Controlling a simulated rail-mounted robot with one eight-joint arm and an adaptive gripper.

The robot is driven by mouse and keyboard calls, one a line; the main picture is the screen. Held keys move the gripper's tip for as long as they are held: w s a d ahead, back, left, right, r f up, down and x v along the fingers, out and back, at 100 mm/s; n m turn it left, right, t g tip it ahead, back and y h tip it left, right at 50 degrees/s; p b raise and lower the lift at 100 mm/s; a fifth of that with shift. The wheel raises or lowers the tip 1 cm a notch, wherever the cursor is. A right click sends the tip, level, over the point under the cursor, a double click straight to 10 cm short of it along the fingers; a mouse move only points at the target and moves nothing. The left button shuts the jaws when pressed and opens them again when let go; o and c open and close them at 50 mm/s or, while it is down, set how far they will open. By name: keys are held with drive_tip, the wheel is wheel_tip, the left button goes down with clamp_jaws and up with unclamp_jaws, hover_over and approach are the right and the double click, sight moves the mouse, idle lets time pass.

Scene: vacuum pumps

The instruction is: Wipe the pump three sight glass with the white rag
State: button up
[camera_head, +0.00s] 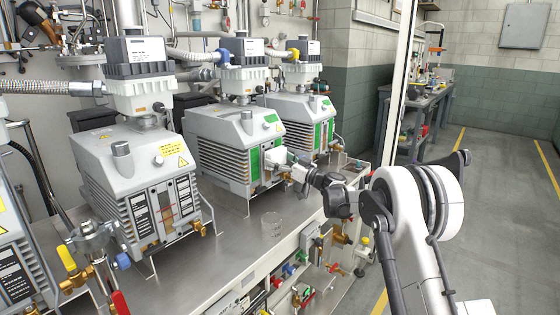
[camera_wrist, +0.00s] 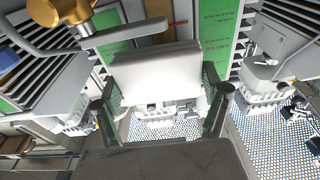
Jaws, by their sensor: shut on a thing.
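The white rag (camera_wrist: 155,75) is a pale folded block between the two dark fingers of my gripper (camera_wrist: 163,92) in the wrist view. In the head view my gripper (camera_head: 290,166) is at the front of a grey pump (camera_head: 225,140) with green panels, with the white rag (camera_head: 275,157) against or very close to its front face. A brown strip between the green panels, probably the sight glass (camera_wrist: 140,12), shows just beyond the rag in the wrist view. The rag hides its lower part. I cannot tell whether the rag touches it.
A brass fitting (camera_wrist: 66,12) with a grey handle is close to the rag at upper left in the wrist view. Other pumps stand left (camera_head: 130,170) and right (camera_head: 305,110). A clear beaker (camera_head: 271,226) stands on the bench (camera_head: 225,255). The floor at right is open.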

drive_tip(key=shift+w+a, duration=0.35)
drive_tip(key=shift+a, duration=0.15)
idle(0.3)
drive_tip(key=shift+s+a, duration=0.3)
drive_tip(key=shift+s, duration=0.25)
drive_tip(key=shift+s+a, duration=0.3)
drive_tip(key=shift+s, duration=0.2)
drive_tip(key=shift+w+d, duration=0.3)
drive_tip(key=shift+w, duration=0.25)
drive_tip(key=shift+w+d, duration=0.3)
drive_tip(key=shift+w, duration=0.25)
drive_tip(key=shift+s+a+b, duration=0.6)
drive_tip(key=shift+s+a, duration=0.15)
drive_tip(key=shift+s, duration=0.25)
drive_tip(key=shift+w+d, duration=0.7)
drive_tip(key=shift+w, duration=0.25)
drive_tip(key=shift+s+a, duration=0.3)
drive_tip(key=shift+s, duration=0.25)
drive_tip(key=shift+s+a, duration=0.3)
drive_tip(key=shift+s, duration=0.2)
drive_tip(key=shift+w+d, duration=0.35)
drive_tip(key=shift+w, duration=0.2)
drive_tip(key=shift+w+d, duration=0.3)
drive_tip(key=shift+w, duration=0.25)
